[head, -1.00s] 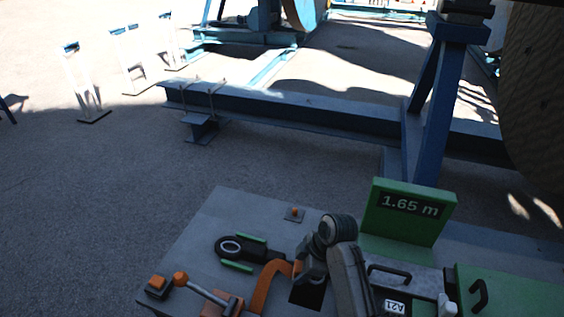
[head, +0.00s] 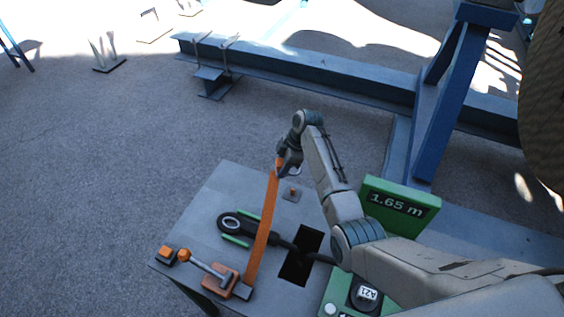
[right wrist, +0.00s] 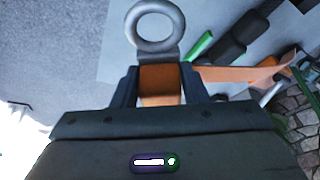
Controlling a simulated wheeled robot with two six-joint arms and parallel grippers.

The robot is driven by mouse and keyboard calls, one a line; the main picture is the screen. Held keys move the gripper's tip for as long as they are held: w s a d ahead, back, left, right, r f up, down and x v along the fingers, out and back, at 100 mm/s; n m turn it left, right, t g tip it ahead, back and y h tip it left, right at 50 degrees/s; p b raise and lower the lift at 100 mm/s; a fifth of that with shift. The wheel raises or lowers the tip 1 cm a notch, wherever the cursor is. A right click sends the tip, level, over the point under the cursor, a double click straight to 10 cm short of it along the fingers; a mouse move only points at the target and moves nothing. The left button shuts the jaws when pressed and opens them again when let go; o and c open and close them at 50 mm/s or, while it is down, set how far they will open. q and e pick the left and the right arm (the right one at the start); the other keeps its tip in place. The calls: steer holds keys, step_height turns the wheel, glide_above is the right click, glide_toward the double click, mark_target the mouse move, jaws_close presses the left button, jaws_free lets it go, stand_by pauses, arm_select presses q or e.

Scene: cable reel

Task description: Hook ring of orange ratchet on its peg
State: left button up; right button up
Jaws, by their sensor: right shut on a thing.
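My right gripper (head: 283,162) is shut on the end of the orange strap (head: 261,230), above the far edge of the grey table. The strap runs taut from the orange ratchet (head: 222,278) at the table's front up to the gripper. In the right wrist view, the strap end (right wrist: 159,85) sits between the fingers (right wrist: 160,92), and the grey metal ring (right wrist: 156,46) sticks out beyond them. An orange-topped peg on a small plate (head: 292,193) stands on the table just below the gripper. The ring appears apart from it. My left gripper is out of view.
The grey table (head: 205,212) carries a black cable end (head: 231,224) between green guides and a dark rectangular opening (head: 296,268). A lever with an orange knob (head: 183,255) is by the ratchet. A green "1.65 m" sign (head: 398,208) stands right of my arm.

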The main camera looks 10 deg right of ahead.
steer(key=shift+f, duration=0.5)
steer(key=shift+f+b, duration=0.6)
step_height(320, 180, down, 6)
steer(key=b, duration=0.6)
steer(key=shift+f, duration=0.25)
steer(key=shift+r, duration=0.15)
steer(key=shift+p, duration=0.3)
steer(key=shift+f+b, duration=1.3)
steer(key=shift+f, duration=1.05)
stand_by(1.4)
